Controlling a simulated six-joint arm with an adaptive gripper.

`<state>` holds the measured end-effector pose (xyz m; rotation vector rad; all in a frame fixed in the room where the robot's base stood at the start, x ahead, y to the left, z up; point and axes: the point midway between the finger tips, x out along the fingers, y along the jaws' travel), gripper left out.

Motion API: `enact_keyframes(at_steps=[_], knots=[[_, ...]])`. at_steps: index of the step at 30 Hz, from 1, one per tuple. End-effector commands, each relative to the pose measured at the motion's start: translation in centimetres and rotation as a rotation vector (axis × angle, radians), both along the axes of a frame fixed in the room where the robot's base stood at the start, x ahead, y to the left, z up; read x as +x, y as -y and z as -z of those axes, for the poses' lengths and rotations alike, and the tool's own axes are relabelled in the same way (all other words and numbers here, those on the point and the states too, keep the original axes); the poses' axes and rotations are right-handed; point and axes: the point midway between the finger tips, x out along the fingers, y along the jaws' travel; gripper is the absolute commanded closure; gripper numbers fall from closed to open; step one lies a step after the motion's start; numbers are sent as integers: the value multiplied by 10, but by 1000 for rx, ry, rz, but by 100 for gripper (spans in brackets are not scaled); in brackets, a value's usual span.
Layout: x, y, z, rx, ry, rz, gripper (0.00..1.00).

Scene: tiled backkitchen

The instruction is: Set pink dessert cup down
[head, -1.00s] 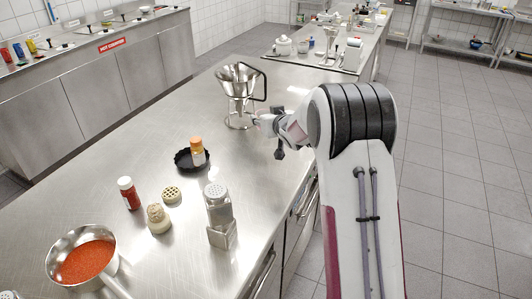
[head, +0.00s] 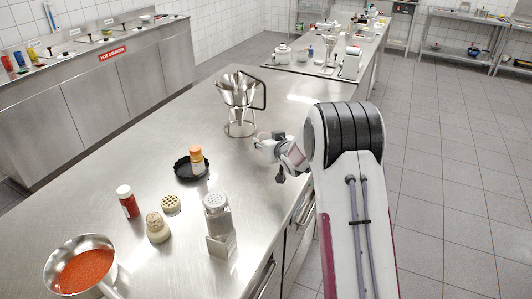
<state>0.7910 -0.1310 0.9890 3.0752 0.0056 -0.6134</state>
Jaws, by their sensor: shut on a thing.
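My gripper (head: 268,145) is at the end of the white arm, by the right edge of the steel worktop (head: 130,150). It is just in front of and to the right of the funnel stand. A small pinkish piece, seemingly the pink dessert cup (head: 264,136), shows at the fingertips. My gripper is shut on it. The cup is mostly hidden by the gripper and wrist, and I cannot tell whether it touches the worktop.
A steel funnel (head: 238,90) in a stand is close behind my gripper. A black fluted dish (head: 185,175) holds an orange-capped bottle (head: 196,157). Nearer are a red jar (head: 128,204), a shaker (head: 216,213) and a pan (head: 53,263) of red powder. The left middle worktop is clear.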

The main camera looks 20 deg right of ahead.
Motion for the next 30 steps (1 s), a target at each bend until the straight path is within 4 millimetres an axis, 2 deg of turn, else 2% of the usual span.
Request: enact_keyframes(at_steps=[4, 15, 25, 30], knots=[[0, 0, 8, 0, 0, 0, 86], [0, 0, 11, 0, 1, 0, 86], [0, 0, 41, 0, 0, 0, 86], [0, 0, 46, 0, 1, 1, 86]])
